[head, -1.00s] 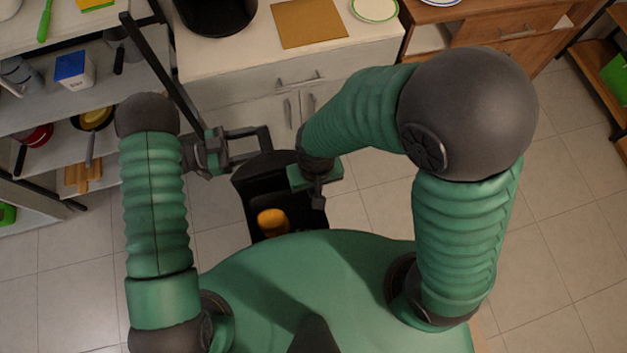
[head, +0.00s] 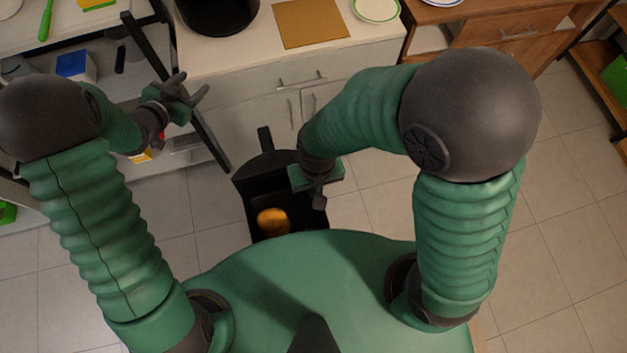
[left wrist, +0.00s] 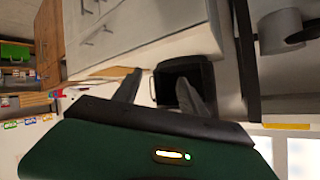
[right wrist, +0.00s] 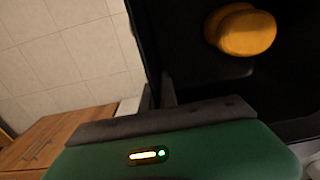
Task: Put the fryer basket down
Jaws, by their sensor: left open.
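The fryer basket (head: 247,190) is a dark, open-topped box with its handle (head: 265,139) at the far side. It hangs in front of my body with golden-brown food (head: 272,221) inside. The food also shows in the right wrist view (right wrist: 243,30). My right gripper (head: 319,200) is at the basket's right wall; in the right wrist view its fingers (right wrist: 156,88) are shut on the rim. My left gripper (head: 192,86) is open and empty, up and left of the basket, near the shelf post. It also shows open in the left wrist view (left wrist: 160,92).
A white counter (head: 228,55) ahead carries a black round-edged appliance (head: 216,12), a brown board (head: 310,22) and a green-rimmed plate (head: 376,8). The board leaves little bare counter beside the appliance. A crowded shelf with a dark post (head: 205,140) stands at left.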

